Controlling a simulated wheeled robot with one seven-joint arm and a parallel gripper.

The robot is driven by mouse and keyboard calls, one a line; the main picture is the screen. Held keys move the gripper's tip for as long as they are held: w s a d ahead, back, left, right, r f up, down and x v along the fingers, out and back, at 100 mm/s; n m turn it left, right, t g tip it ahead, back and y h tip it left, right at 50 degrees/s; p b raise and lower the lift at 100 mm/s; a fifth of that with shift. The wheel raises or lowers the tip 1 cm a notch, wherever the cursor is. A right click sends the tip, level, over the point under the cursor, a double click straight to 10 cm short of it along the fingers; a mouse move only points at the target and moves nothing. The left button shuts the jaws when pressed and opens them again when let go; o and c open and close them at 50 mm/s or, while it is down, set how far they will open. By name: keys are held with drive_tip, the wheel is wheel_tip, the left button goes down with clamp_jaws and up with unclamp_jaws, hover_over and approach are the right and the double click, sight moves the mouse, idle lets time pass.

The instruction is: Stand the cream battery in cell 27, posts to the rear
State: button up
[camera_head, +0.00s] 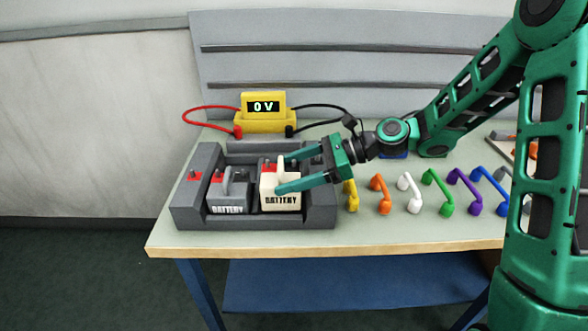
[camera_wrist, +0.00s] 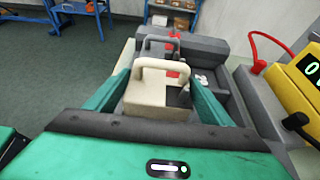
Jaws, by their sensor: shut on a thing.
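The cream battery (camera_head: 281,200) stands upright in the right part of the grey tray (camera_head: 310,216), its "BATTERY" label facing front. My gripper (camera_head: 281,174) reaches in from the right, shut on it with one finger near its front and one near its rear. The wrist view shows the cream body (camera_wrist: 157,95) and its arched handle (camera_wrist: 165,65) between the fingers. I cannot tell whether it rests on the cell floor. A red part shows by its rear left top. A grey battery (camera_head: 228,200) sits in the cell to the left. No cell number is legible.
A yellow meter (camera_head: 264,113) reading "0 V" stands behind the tray, with a red lead (camera_head: 205,108) and a black lead (camera_head: 325,107). Several coloured curved links, from yellow (camera_head: 350,196) to blue (camera_head: 488,180), line the table to the right. The table's front strip is clear.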

drive_tip(key=shift+f, duration=1.3)
drive_tip(key=o, duration=2.1)
drive_tip(key=shift+f, duration=0.15)
drive_tip(key=v, duration=1.2)
drive_tip(key=shift+d, duration=0.1)
